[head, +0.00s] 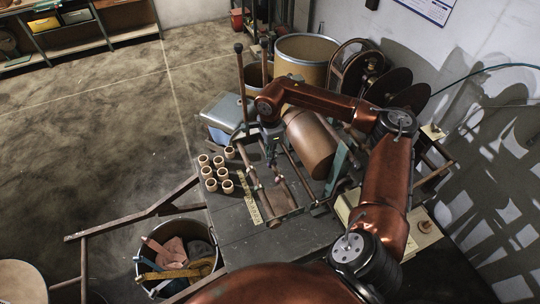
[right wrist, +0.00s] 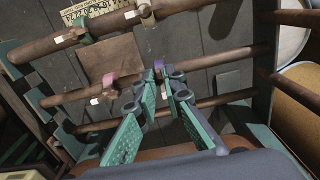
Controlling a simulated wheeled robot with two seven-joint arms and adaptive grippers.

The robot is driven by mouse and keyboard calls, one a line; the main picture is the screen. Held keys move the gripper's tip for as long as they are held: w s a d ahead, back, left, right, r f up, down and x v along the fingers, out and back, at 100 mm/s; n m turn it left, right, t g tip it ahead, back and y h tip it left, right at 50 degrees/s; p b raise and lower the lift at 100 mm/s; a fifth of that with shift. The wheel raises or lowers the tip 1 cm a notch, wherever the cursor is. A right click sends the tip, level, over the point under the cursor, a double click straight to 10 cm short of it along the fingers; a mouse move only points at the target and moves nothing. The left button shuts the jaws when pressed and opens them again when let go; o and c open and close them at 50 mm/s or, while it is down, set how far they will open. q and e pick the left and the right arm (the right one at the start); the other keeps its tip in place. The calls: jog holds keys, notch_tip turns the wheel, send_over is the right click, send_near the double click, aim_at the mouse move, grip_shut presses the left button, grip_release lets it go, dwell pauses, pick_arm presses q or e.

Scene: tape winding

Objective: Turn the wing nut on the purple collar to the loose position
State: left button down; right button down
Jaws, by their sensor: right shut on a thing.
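The purple collar (right wrist: 158,65) sits on the middle rod (right wrist: 215,60) of the winding frame in the right wrist view. Only a small part of it shows beyond my fingertips. My right gripper (right wrist: 161,84) has its green fingers brought together at this collar, shut on the wing nut, which the fingertips largely hide; its angle cannot be read. In the head view my right gripper (head: 271,140) reaches down over the rods, small and dark. My left gripper is not in view.
A pink collar (right wrist: 109,80) is left of my fingers on the same rod. A pale collar (right wrist: 147,14) is on the far rod. Several cardboard cores (head: 210,172) stand on the bench (head: 228,228). A large brown roll (head: 310,143) lies right of my gripper.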

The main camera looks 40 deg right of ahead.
jog(key=c, duration=2)
grip_release()
notch_tip(320, 180, up, 12)
